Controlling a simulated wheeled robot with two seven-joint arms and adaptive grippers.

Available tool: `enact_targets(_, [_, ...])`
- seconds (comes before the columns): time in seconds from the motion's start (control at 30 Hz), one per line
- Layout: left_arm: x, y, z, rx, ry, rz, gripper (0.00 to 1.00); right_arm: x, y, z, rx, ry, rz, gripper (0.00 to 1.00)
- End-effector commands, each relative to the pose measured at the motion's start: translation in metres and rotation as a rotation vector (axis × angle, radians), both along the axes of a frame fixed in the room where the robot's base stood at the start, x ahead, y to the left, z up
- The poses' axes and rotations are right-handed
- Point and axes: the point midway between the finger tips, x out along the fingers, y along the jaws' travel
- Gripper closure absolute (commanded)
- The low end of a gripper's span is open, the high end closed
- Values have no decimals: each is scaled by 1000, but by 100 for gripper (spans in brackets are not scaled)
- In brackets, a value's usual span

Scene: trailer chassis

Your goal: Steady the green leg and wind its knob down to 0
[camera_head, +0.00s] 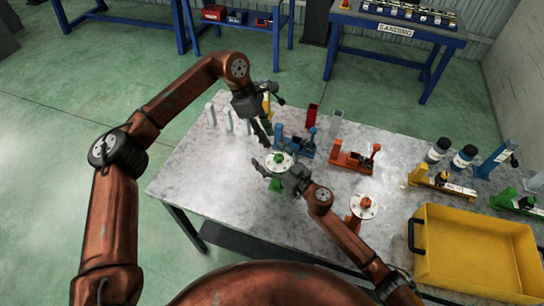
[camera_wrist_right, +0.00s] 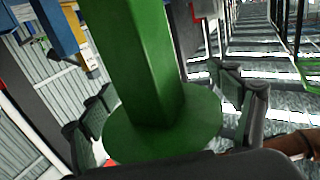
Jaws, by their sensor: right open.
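The green leg (camera_head: 275,186) stands near the front left part of the grey table. A white round dial with a green knob (camera_head: 278,158) sits on its top. My right gripper (camera_head: 274,171) is at the leg just below the dial, with its fingers open. In the right wrist view the green post and round flange (camera_wrist_right: 160,128) stand between the two open fingers; I cannot tell whether they touch. My left gripper (camera_head: 264,132) points down, above and slightly left of the knob. Its fingers are too small to judge. The dial's reading is not legible.
An orange-knobbed leg (camera_head: 363,206) stands to the right. A yellow bin (camera_head: 470,250) fills the table's right front. Blue (camera_head: 297,145) and orange (camera_head: 353,158) clamp-like tools lie behind the legs. Pale upright pieces (camera_head: 228,119) stand at the left. The table's left front is clear.

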Motion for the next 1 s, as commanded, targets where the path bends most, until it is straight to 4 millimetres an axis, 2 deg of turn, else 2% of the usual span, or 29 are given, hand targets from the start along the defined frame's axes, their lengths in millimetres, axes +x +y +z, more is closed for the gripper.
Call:
enact_targets(0.17, [0,0,0,0,0,0,71,0,0,0,0,0,0,18])
enact_targets(1.0, [0,0,0,0,0,0,71,0,-1,-1,-1,1,0,75])
